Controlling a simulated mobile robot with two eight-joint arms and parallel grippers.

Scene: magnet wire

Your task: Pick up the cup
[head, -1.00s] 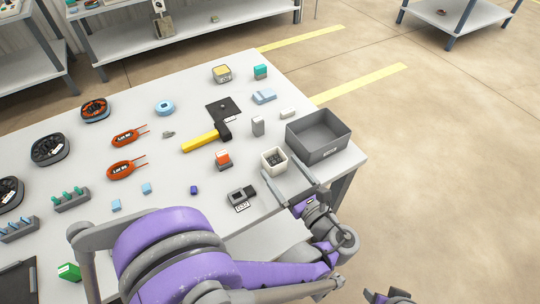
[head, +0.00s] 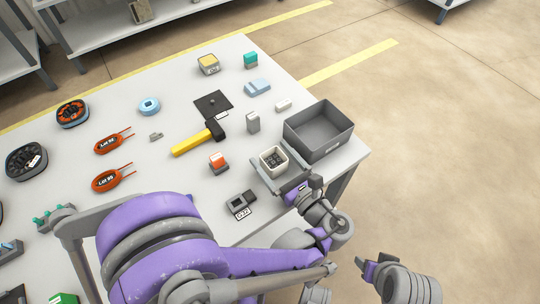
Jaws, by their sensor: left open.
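The cup (head: 273,159) is a small, pale, square-sided container with dark small pieces inside. It stands upright on the table near the right edge, just left of the grey bin. My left gripper (head: 280,173) is open at the cup, reaching in from the front edge. One finger lies along the cup's left and front side and the other on its right side, by the bin. I cannot tell whether either finger touches the cup. My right gripper (head: 369,268) is partly in view at the lower right, off the table; its jaws are unclear.
The grey bin (head: 319,131) stands close right of the cup. The floor right of the table is clear.

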